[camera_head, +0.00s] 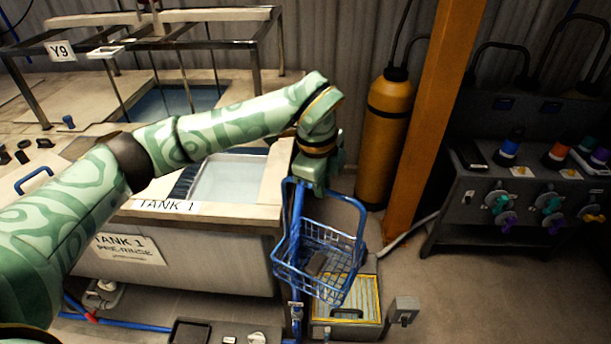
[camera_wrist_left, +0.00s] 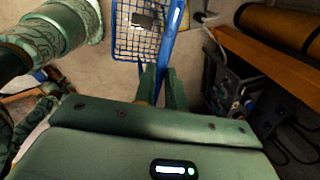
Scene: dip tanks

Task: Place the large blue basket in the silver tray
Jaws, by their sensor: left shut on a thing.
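The large blue basket (camera_head: 318,258) is a wire basket with a tall handle. It hangs roughly upright in the air beside the right end of Tank 1, with a small dark block (camera_head: 316,264) inside. My left gripper (camera_head: 317,188) is shut on the top of the handle. In the left wrist view the basket (camera_wrist_left: 128,42) hangs beyond the fingers (camera_wrist_left: 163,88). Below the basket in the head view is a grey tray-like unit (camera_head: 372,330) with a yellow-edged grate, partly hidden by it. I cannot tell whether this is the silver tray. My right gripper is not in view.
Tank 1 (camera_head: 180,245) holds pale liquid and stands left of the basket. A yellow cylinder (camera_head: 388,130) and an orange post (camera_head: 425,120) stand behind to the right. A dark bench (camera_head: 500,200) with valves is further right. The floor between is mostly clear.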

